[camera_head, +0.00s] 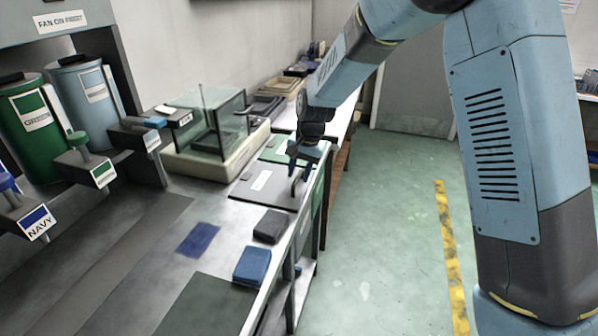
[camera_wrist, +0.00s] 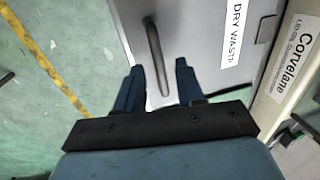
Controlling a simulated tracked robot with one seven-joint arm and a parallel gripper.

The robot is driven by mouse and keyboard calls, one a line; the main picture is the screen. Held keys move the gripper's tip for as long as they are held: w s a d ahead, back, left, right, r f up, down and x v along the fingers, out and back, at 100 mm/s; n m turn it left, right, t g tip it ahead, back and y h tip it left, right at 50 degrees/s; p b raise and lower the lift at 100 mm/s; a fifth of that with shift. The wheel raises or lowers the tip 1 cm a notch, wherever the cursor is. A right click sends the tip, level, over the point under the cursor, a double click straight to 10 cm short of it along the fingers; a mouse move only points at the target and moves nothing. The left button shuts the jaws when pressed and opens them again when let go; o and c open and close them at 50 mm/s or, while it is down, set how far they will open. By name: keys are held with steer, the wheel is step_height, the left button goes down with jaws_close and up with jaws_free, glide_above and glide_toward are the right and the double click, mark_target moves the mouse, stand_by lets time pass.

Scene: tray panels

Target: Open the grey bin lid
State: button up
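The grey bin lid (camera_head: 279,195) is a flat grey panel set into the counter near its right edge, and it looks closed. In the wrist view the lid (camera_wrist: 192,30) carries a white "DRY WASTE" label and a dark bar handle (camera_wrist: 153,52). My gripper (camera_head: 302,168) is over the lid's right edge in the head view. In the wrist view my gripper (camera_wrist: 159,66) is open, its two blue fingers apart. The handle's near end lies between the fingers in the picture. Whether either finger touches it I cannot tell.
A glass case (camera_head: 207,125) on a cream base stands behind the lid. A dark block (camera_head: 270,226) and a blue block (camera_head: 252,266) lie on the counter in front. Green (camera_head: 35,125) and blue (camera_head: 90,100) canisters stand left. Open floor lies right.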

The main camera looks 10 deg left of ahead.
steer(key=shift+f, duration=0.1)
steer(key=shift+c, duration=0.2)
jaws_close()
stand_by(0.5)
